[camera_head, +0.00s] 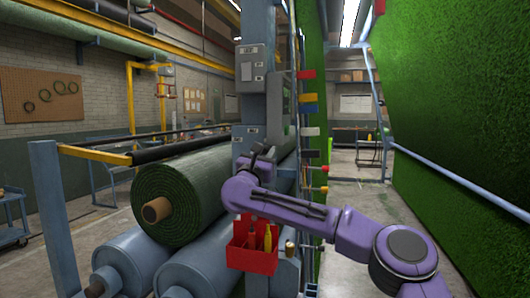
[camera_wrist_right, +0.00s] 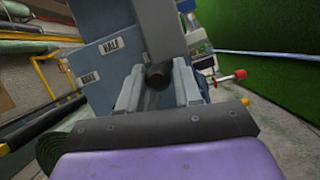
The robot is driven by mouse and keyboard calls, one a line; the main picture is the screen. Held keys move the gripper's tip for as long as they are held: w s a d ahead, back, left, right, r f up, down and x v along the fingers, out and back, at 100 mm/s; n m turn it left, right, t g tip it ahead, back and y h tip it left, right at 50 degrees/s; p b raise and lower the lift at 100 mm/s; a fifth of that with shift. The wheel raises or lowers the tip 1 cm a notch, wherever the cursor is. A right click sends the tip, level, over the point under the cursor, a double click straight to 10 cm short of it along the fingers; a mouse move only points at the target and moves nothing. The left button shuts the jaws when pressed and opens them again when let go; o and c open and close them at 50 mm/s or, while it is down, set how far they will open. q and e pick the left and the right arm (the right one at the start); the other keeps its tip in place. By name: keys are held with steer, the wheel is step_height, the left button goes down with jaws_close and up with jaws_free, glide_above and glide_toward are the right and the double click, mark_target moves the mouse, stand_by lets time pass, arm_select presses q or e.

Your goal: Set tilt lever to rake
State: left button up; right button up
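The tilt lever shows in the right wrist view as a dark round grip (camera_wrist_right: 158,75). Behind it is a blue-grey plate (camera_wrist_right: 120,65) with white labels reading HALF (camera_wrist_right: 111,44) and RAKE (camera_wrist_right: 89,78), the latter lower and further left. My right gripper (camera_wrist_right: 159,82) has its two grey fingers on either side of the grip, which about fills the gap. I cannot tell whether they press on it. In the head view my right gripper (camera_head: 262,157) is at the blue-grey post (camera_head: 258,100); the lever there is mostly hidden. My left gripper is out of view.
A large green turf roll (camera_head: 190,190) lies on grey rollers (camera_head: 140,255) left of the post. A red tool box (camera_head: 250,255) hangs below my right arm. Green turf (camera_head: 460,120) rises on the right. A red-knobbed rod (camera_wrist_right: 232,76) sticks out to the right.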

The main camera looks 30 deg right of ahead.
steer(key=shift+a, duration=0.2)
jaws_close()
